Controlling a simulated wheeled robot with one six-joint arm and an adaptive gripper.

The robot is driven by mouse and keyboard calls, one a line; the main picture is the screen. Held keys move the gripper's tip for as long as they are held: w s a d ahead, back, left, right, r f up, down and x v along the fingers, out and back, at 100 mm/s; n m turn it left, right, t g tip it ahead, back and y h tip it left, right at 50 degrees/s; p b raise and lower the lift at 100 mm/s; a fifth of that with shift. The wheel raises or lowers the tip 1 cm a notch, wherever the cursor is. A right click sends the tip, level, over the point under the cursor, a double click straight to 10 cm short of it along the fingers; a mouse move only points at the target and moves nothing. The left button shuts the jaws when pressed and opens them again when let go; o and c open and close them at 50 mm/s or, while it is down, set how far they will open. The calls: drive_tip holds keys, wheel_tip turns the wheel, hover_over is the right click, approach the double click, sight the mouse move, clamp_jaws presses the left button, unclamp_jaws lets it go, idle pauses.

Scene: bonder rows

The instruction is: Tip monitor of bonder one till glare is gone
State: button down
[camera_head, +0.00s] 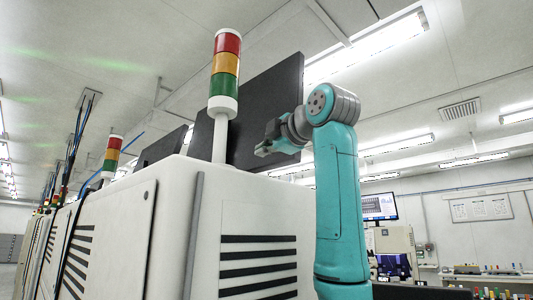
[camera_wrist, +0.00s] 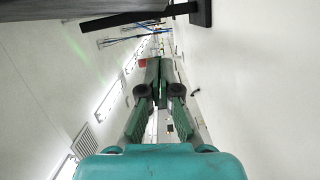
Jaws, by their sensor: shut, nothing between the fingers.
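The monitor (camera_head: 288,95) stands above the near white machine, its large dark back panel toward the head camera and tilted. My gripper (camera_head: 262,150) overlaps the monitor's lower part in the head view; whether it touches cannot be told there. In the wrist view my gripper (camera_wrist: 160,65) is shut and empty, fingertips together. A dark panel (camera_wrist: 85,12), likely the monitor, crosses the top left of that view, with a dark mount (camera_wrist: 201,12) at the top, both apart from the fingers. The screen side and any glare on it are hidden.
More machines with towers (camera_head: 112,152) run back on the left. A lit screen (camera_head: 379,206) stands at the right. Ceiling lights (camera_head: 370,45) shine overhead.

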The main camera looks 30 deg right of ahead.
drive_tip(key=s+d, duration=0.1)
drive_tip(key=s, duration=0.7)
drive_tip(key=shift+s, duration=0.35)
drive_tip(key=shift+d+r, duration=0.1)
